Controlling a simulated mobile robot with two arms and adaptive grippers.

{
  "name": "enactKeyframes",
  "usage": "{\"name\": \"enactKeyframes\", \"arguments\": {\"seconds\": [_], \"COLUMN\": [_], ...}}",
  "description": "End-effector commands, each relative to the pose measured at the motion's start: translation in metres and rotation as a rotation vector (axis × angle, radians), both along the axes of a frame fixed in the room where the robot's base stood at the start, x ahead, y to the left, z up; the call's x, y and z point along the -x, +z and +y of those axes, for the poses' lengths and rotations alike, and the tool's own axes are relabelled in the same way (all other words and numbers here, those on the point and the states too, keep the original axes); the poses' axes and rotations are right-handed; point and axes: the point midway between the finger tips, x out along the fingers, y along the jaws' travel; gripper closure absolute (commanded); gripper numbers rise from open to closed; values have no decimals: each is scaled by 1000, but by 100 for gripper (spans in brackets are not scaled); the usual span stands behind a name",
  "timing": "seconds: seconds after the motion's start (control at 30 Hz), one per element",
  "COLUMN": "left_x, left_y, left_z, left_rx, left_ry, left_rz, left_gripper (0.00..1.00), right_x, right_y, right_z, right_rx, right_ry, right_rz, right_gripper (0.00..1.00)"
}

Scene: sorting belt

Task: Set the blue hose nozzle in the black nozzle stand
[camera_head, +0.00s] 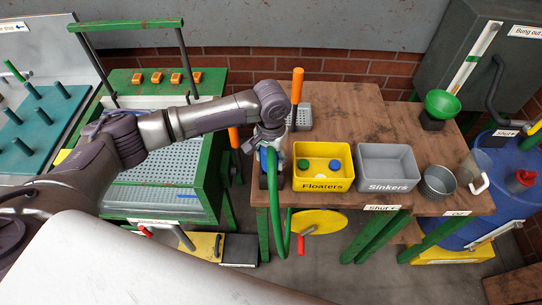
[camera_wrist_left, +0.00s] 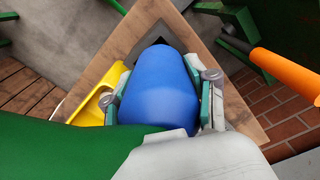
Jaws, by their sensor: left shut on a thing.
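The blue hose nozzle (camera_wrist_left: 160,88) fills the middle of the left wrist view, between the two finger pads of my left gripper (camera_wrist_left: 160,100). In the head view my left gripper (camera_head: 268,146) points down at the left end of the wooden table, shut on the nozzle, of which only a little blue (camera_head: 264,160) shows. The green hose (camera_head: 277,215) hangs from it in a loop over the table's front edge. A dark square piece, seemingly the black nozzle stand (camera_wrist_left: 151,36), shows beyond the nozzle's tip; whether they touch I cannot tell. My right gripper is out of view.
A yellow Floaters bin (camera_head: 323,185) and a grey Sinkers bin (camera_head: 388,186) stand just right of the gripper. An orange-handled lever (camera_head: 297,85) rises behind it. A green funnel (camera_head: 441,104) and a metal cup (camera_head: 437,182) are farther right. The table's back middle is clear.

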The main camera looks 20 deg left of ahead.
Motion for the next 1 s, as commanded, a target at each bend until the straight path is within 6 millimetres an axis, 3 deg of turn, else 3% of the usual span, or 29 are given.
{"name": "enactKeyframes", "arguments": {"seconds": [1.0], "left_x": [0], "left_y": [-12], "left_z": [0], "left_rx": [1], "left_ry": [-1], "left_rz": [0], "left_gripper": [68], "right_x": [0], "right_y": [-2], "right_z": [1], "right_rx": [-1], "right_ry": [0], "right_rz": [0], "right_gripper": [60]}}
